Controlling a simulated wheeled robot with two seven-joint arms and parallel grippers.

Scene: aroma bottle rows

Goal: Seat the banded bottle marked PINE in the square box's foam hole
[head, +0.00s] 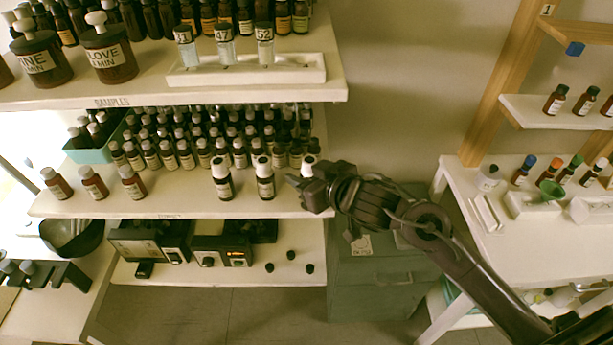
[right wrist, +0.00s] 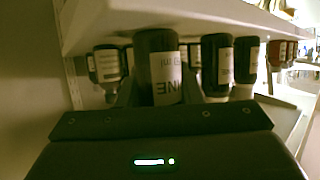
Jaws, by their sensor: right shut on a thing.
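My right gripper (head: 300,183) reaches in from the right at the right end of the middle shelf (head: 130,207). It is shut on a dark bottle with a white cap (head: 309,161), mostly hidden by the gripper in the head view. In the right wrist view this bottle (right wrist: 158,58) stands between the fingers (right wrist: 158,95), its white label showing letters like "INE"; the first letter is not clear. Whether it touches the shelf, I cannot tell. I cannot pick out a square box with a foam hole for certain. My left gripper is not in view.
Two similar white-capped bottles (head: 222,180) (head: 265,180) stand left of the gripper, with small bottles (head: 185,155) packed behind. The upper shelf (head: 130,90) overhangs. A white table (head: 510,250) at right holds colour-capped bottles (head: 523,170) and a white tray (head: 530,208).

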